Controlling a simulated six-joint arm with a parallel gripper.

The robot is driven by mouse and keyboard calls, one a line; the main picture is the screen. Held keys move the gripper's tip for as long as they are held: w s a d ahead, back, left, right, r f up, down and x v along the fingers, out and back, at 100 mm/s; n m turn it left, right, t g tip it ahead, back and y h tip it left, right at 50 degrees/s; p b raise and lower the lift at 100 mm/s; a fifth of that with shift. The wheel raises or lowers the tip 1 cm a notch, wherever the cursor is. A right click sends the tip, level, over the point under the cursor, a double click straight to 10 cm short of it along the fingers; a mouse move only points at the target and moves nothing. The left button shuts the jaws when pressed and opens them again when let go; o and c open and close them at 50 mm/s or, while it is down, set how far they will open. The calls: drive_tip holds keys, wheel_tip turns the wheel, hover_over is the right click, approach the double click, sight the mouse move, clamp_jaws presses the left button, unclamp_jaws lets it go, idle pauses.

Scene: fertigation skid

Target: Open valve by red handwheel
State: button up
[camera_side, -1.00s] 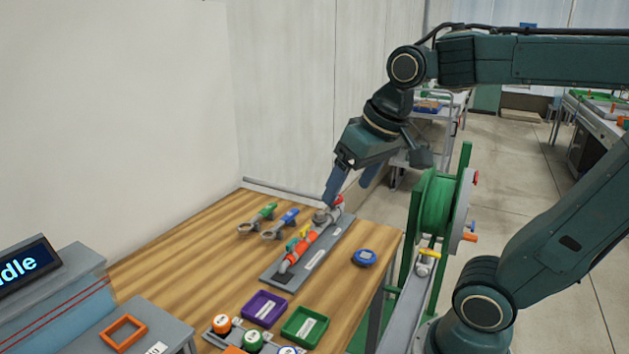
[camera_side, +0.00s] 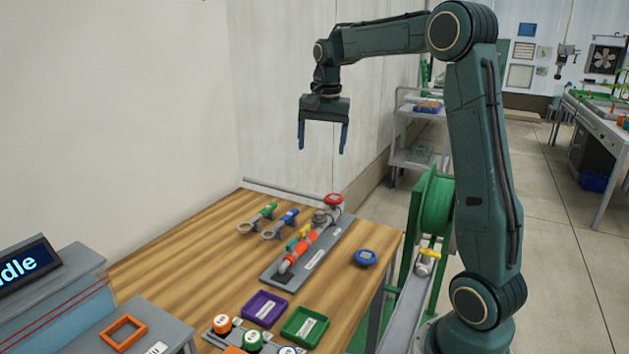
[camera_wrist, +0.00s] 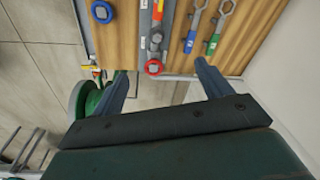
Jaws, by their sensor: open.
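The red handwheel (camera_side: 333,199) sits on top of the valve at the far end of the pipe assembly (camera_side: 308,247), which lies on a grey base plate on the wooden table. In the wrist view the red handwheel (camera_wrist: 153,67) shows as a ring between and beyond my fingers. My gripper (camera_side: 322,150) is open and empty, raised well above the handwheel with its fingers pointing down, and does not touch it. The wrist view also shows both fingers of my gripper (camera_wrist: 160,75) spread wide.
A green-handled wrench (camera_side: 260,216) and a blue-handled wrench (camera_side: 282,222) lie left of the pipe. A blue round piece (camera_side: 365,257) lies to its right. Purple (camera_side: 265,308) and green (camera_side: 304,325) trays stand in front. A green hose reel (camera_side: 432,215) stands beside the table.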

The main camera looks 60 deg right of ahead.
sight(335, 196)
drive_tip(key=w+d+f+m+g, duration=0.1)
drive_tip(key=d+f+m, duration=0.3)
drive_tip(key=d, duration=0.7)
wheel_tip(335, 196, down, 2)
drive_tip(key=shift+w+d+f+m+y, duration=0.2)
drive_tip(key=shift+w+d+m+y, duration=0.1)
drive_tip(key=shift+d, duration=0.05)
drive_tip(key=shift+f, duration=0.15)
drive_tip(key=shift+f, duration=6.8)
drive_tip(key=c, duration=1)
drive_tip(key=shift+c, duration=0.2)
